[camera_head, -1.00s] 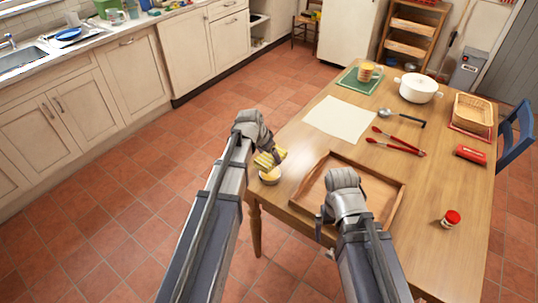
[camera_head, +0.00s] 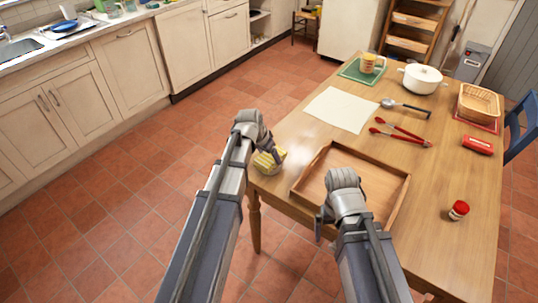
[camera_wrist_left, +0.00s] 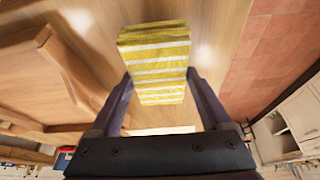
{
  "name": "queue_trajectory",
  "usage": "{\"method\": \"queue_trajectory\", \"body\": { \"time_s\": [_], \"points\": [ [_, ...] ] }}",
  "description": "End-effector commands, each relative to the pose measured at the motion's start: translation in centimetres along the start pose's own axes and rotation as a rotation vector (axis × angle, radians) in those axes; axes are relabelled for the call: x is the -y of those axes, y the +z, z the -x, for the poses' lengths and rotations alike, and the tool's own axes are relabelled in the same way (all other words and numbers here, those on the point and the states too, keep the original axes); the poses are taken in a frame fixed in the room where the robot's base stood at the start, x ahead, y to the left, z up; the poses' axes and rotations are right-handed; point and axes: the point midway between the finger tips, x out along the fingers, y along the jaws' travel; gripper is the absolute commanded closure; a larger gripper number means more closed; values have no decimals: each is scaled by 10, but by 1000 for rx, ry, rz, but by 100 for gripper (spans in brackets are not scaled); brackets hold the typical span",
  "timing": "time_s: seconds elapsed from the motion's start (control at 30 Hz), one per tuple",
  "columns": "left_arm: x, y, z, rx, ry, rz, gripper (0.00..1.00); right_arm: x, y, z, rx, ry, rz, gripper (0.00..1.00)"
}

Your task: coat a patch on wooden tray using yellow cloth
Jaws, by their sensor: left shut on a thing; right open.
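The yellow cloth (camera_head: 266,159) is a folded pad with white stripes. My left gripper (camera_head: 262,147) is shut on it at the table's left edge, left of the wooden tray. The cloth fills the space between the fingers in the left wrist view (camera_wrist_left: 157,62). The small bowl of yellow stuff is now mostly hidden behind or under the cloth; I cannot tell whether they touch. The wooden tray (camera_head: 384,168) lies on the table, and its rim also shows in the left wrist view (camera_wrist_left: 62,68).
A white sheet (camera_head: 340,109), red tongs (camera_head: 400,132), a ladle (camera_head: 404,106) and a white pot (camera_head: 421,79) lie beyond the tray. The table (camera_head: 440,180) is clear between tray and jar.

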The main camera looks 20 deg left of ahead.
Motion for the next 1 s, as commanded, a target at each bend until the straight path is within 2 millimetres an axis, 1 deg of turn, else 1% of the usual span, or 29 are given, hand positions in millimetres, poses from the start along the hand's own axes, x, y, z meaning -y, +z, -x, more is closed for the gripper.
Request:
{"method": "queue_trajectory", "body": {
  "time_s": [0.47, 1.0],
  "points": [
    [0, 0, 0, 0, 0, 0, 63, 0, 0, -1, 0, 0, 0, 0],
    [0, 2, -6, 0, 0, 0, 63, 1, 0, -7, 0, 0, 0, 0]
  ]
}}
